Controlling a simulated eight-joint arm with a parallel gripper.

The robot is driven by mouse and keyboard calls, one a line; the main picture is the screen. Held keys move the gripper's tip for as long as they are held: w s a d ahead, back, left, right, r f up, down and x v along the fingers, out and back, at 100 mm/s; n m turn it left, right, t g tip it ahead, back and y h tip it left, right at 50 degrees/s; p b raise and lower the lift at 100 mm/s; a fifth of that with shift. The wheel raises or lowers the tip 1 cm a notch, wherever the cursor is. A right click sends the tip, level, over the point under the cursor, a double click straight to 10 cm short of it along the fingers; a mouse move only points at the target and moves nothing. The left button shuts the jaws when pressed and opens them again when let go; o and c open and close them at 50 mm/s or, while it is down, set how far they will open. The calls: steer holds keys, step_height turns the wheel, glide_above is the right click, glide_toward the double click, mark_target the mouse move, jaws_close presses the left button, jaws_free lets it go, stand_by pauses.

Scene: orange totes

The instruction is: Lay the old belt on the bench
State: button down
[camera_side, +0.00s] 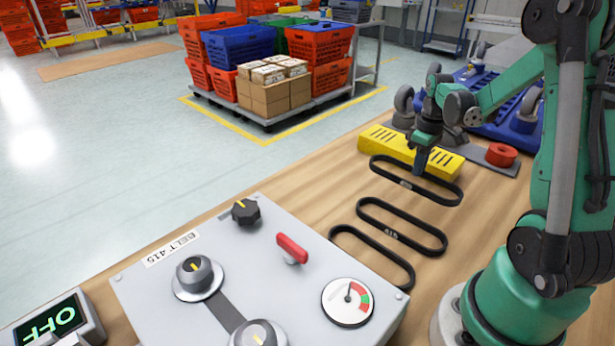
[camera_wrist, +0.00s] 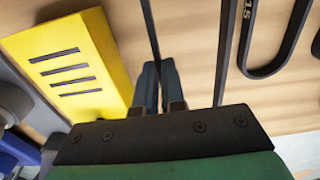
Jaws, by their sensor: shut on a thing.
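My gripper (camera_side: 420,172) is shut on the far strand of a black looped belt (camera_side: 447,200), next to the yellow slotted block. In the wrist view my fingers (camera_wrist: 160,85) close on one strand of this belt (camera_wrist: 152,30), and its other strand runs to the right. The belt looks level, at or just above the wooden bench (camera_side: 480,235); I cannot tell if it touches. Two similar belts lie nearer the camera, a middle one (camera_side: 401,238) with a pale marking and a near one (camera_side: 371,242) partly behind the control box. Nothing visible marks which belt is old.
The yellow slotted block (camera_side: 385,143) is close beside my gripper. A grey control box (camera_side: 255,265) with knobs, red lever and gauge fills the front. Bench right of the belts is clear.

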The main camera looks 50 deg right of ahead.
steer(key=shift+f, duration=0.1)
steer(key=shift+f, duration=1.55)
steer(key=shift+f, duration=0.3)
steer(key=c, duration=0.9)
jaws_free()
steer(key=shift+r, duration=0.1)
steer(key=shift+r, duration=3.45)
